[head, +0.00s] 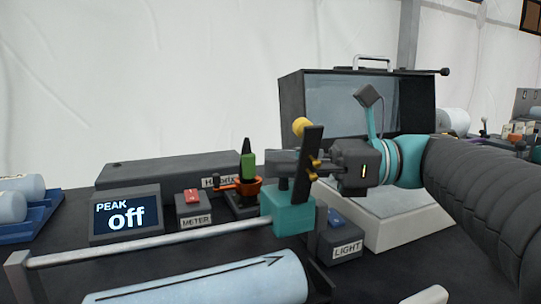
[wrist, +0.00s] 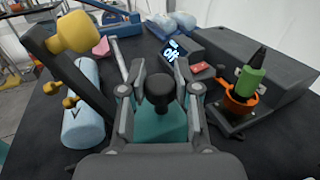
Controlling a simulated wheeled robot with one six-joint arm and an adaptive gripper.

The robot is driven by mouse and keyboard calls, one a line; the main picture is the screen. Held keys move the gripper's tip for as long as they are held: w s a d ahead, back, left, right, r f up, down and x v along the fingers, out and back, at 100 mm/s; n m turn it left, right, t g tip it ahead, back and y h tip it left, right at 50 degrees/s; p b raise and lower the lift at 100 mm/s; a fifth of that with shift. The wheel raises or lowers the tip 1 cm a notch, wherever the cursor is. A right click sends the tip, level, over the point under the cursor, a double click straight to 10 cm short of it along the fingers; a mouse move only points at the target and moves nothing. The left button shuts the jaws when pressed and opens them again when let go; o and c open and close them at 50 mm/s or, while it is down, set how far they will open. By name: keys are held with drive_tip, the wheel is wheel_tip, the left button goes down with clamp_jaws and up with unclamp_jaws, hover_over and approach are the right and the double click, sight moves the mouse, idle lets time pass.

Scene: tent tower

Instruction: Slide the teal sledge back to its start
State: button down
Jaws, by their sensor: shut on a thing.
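The teal sledge (head: 287,211) sits at the right end of a pale rail (head: 150,243) in the head view. In the wrist view its teal body (wrist: 160,125) lies below the jaws. A dark knob (wrist: 160,85) rises from its top. My gripper (head: 282,165) is above the sledge, and its fingers are shut on the knob, one on each side. The gripper also shows in the wrist view (wrist: 161,88). A dark upright bar with yellow pegs (head: 302,165) partly hides the sledge and fingers in the head view.
A blue roll with an arrow pointing right (head: 205,283) lies in front of the rail. An open case (head: 290,105) stands behind.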

drive_tip(key=shift+w+d+f, duration=0.1)
drive_tip(key=c, duration=1.1)
unclamp_jaws()
drive_tip(key=shift+d, duration=0.25)
drive_tip(key=shift+a, duration=0.1)
drive_tip(key=shift+r, duration=0.55)
wheel_tip(320, 180, up, 9)
